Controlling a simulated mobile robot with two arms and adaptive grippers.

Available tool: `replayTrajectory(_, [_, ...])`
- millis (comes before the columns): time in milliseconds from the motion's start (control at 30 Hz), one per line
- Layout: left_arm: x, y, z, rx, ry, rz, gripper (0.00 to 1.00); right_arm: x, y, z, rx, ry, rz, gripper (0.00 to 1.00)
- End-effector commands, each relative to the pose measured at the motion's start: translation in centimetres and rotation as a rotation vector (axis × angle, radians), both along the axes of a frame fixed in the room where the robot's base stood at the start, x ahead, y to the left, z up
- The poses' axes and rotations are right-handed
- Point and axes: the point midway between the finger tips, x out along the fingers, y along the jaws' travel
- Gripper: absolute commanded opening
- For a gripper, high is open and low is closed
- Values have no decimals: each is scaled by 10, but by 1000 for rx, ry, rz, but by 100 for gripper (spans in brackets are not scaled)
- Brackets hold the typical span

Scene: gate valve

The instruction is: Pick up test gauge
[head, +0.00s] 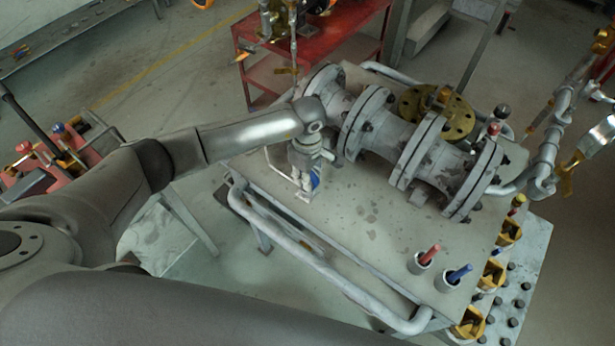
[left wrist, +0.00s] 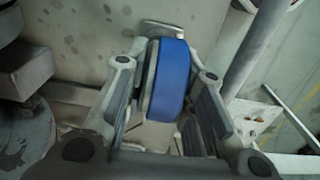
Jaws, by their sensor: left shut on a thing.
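The test gauge (left wrist: 172,80) has a round blue rim and shows nearly edge-on in the left wrist view, with a pale metal part at its top. My left gripper (head: 306,182) points down at the left end of the table, beside the pipe. Its two fingers stand on either side of the gauge, and it is shut on it. I cannot tell whether the gauge touches the table top. My right gripper is not in view.
A flanged grey pipe with a gate valve (head: 424,155) lies across the steel table (head: 365,225), close to the right of my left gripper. A rail (head: 300,258) runs along the table's front edge. Red and blue handled tools (head: 430,255) stand in cups at the front right. The table's front middle is clear.

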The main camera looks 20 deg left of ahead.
Motion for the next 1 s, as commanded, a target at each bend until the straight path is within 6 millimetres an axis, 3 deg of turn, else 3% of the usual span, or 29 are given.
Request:
replayTrajectory(267, [2,0,8,-3,-4,0,0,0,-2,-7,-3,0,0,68])
replayTrajectory(433, [2,0,27,-1,-8,-2,0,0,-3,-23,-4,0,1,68])
replayTrajectory(733, [-18,-50,91,-3,-9,-7,0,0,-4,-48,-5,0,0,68])
replayTrajectory(1000, [-43,-106,116,-1,-4,-5,0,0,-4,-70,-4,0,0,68])
